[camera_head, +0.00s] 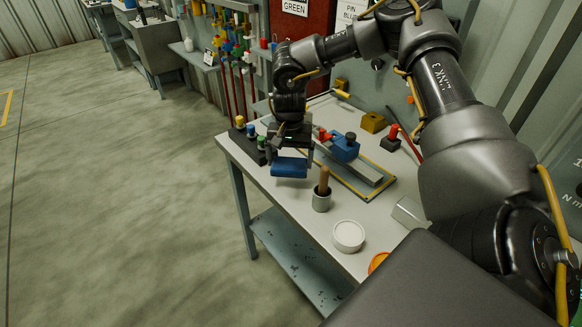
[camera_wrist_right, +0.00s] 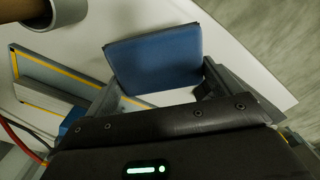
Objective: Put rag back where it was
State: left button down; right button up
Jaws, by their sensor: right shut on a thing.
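The rag (camera_head: 289,168) is a flat, folded blue cloth near the left front edge of the table. My right gripper (camera_head: 291,152) is shut on the rag and points down at it. In the right wrist view the blue rag (camera_wrist_right: 156,58) shows beyond the gripper's fingers (camera_wrist_right: 160,92), over the white table top. I cannot tell whether the rag touches the table. My left gripper is not in view.
The workbench (camera_head: 290,200) holds a cup with a wooden handle (camera_head: 322,192), a white round tub (camera_head: 348,236) and a yellow-edged tray (camera_head: 375,192) with a blue clamp (camera_head: 345,147). Small capped items (camera_head: 251,131) stand left of the gripper. The table's front edge is close to the rag.

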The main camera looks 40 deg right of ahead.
aim_at(291, 160)
jog(key=f, duration=0.2)
jog(key=f+p, duration=0.1)
jog(key=shift+d+f, duration=0.2)
jog(key=shift+d, duration=0.1)
jog(key=shift+f, duration=0.2)
jog(key=o, duration=0.6)
jog(key=shift+f, duration=0.1)
jog(key=shift+r, duration=0.45)
notch_tip(291, 160, up, 11)
jog(key=shift+f+b, duration=0.2)
jog(key=shift+b, duration=0.15)
jog(key=shift+r, duration=0.45)
jog(key=shift+f, duration=0.25)
notch_tip(291, 160, down, 7)
jog(key=shift+r, duration=0.1)
notch_tip(291, 160, down, 5)
jog(key=shift+r, duration=0.15)
jog(key=shift+f, duration=0.2)
jog(key=shift+r, duration=0.15)
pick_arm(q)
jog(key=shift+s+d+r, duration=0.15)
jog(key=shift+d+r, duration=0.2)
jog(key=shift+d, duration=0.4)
